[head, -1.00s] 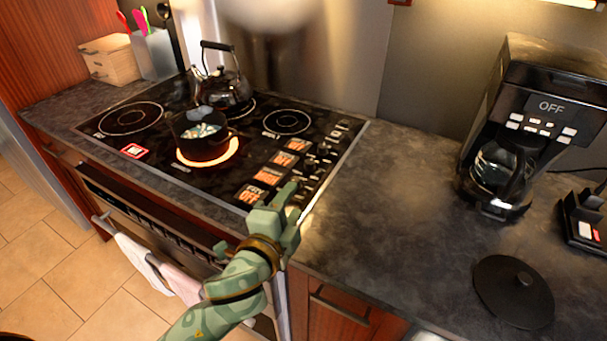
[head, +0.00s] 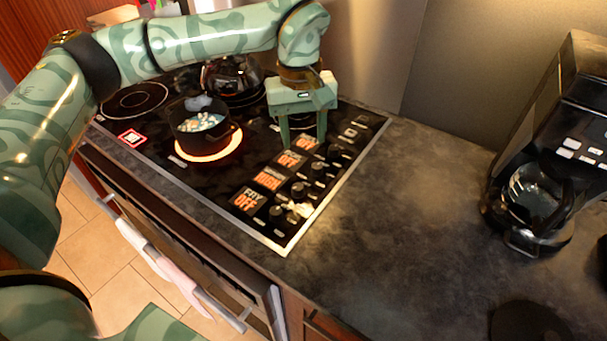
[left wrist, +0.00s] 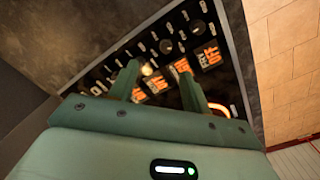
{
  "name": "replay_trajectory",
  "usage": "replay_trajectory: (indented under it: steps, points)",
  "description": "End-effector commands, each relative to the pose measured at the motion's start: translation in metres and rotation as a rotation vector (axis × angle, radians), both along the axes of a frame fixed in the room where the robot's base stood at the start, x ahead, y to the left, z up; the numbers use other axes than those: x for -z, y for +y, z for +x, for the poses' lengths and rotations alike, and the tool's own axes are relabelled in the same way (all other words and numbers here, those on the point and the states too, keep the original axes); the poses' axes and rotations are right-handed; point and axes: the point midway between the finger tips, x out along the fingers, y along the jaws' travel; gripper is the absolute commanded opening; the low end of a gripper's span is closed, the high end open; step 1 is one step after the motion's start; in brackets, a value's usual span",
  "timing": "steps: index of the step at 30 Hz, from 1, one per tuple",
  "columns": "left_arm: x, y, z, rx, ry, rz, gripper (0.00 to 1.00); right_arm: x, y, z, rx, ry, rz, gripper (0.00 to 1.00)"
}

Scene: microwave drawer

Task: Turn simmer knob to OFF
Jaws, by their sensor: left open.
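The stove's control panel shows a row of dark knobs (head: 299,190) beside orange-lit labels. One label (head: 268,179) appears to read HIGH; its upper word is too small to read for sure. The front label (head: 248,201) reads FRY OFF. The two labels farther back seem to read OFF. My left gripper (head: 304,143) is open and empty, pointing down over the back part of the panel, near the rear labels. In the left wrist view its open fingers (left wrist: 160,70) frame the panel, with knobs (left wrist: 166,46) beyond them. My right gripper is not in view.
A dark pot (head: 201,128) with food sits on the glowing burner. A kettle (head: 232,76) stands behind it, partly hidden by my left arm. A coffee maker (head: 560,155) stands at right. The counter (head: 390,230) between stove and coffee maker is clear.

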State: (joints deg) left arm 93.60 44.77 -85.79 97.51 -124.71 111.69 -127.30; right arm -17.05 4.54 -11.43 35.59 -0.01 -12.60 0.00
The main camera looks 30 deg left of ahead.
Motion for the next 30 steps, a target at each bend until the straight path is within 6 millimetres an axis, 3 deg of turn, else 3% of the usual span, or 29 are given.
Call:
replay_trajectory:
  steps: [2,5,21,30]
  points:
    - [-0.005,0.013,0.002,-0.013,0.001,0.042,0.48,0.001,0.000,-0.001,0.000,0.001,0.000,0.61]
    - [0.003,0.017,0.001,-0.015,0.005,0.054,0.48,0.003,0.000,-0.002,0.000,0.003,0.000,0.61]
    - [0.128,0.015,0.000,-0.013,0.008,0.048,0.48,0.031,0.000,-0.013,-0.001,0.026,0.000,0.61]
    - [0.155,0.015,0.001,-0.013,0.003,0.049,0.48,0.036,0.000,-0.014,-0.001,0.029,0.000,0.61]
